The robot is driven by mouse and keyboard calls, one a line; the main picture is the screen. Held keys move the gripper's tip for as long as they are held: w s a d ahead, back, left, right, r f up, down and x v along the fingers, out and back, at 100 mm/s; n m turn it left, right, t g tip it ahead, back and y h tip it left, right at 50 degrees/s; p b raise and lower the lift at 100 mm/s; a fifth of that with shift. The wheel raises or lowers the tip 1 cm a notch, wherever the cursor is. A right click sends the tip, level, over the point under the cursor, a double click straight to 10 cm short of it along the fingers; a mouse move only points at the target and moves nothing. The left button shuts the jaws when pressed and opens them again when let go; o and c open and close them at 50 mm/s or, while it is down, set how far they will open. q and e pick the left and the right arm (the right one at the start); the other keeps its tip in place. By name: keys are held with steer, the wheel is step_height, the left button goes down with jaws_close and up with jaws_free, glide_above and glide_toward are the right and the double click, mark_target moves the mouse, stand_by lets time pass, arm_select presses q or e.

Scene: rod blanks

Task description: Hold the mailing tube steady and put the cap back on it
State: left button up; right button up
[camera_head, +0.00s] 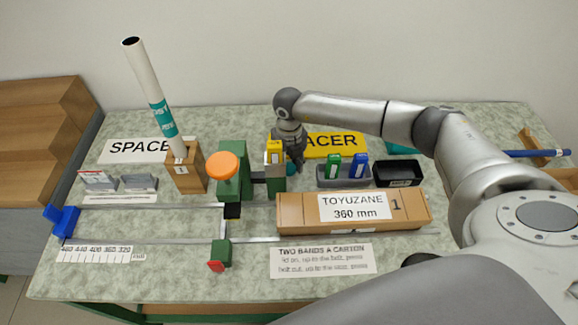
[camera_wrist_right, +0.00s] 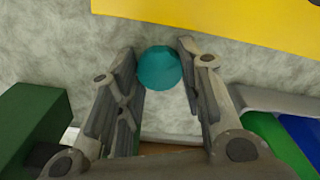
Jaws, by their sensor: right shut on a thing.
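The mailing tube (camera_head: 155,100) is white with a teal printed band. It stands in a wooden block (camera_head: 187,170) at the left of the table and leans left in the picture. Its dark, open top end shows no cap. My right gripper (camera_wrist_right: 160,55) is shut on a round teal cap (camera_wrist_right: 158,70), held between its fingertips. In the head view the right gripper (camera_head: 293,160) points down behind the green and orange fixture, right of the tube, with a little teal of the cap showing. My left gripper is not in view.
A green fixture with an orange knob (camera_head: 222,165) stands between the tube and my right gripper. A long carton (camera_head: 290,212) lies in front. A grey bin (camera_head: 343,180) with green and blue items and a black tray (camera_head: 398,174) are to the right.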

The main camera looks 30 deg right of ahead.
mark_target(289, 167)
steer(key=shift+r, duration=0.1)
arm_select(q)
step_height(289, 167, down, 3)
steer(key=b, duration=0.3)
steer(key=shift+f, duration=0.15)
arm_select(e)
step_height(289, 167, up, 18)
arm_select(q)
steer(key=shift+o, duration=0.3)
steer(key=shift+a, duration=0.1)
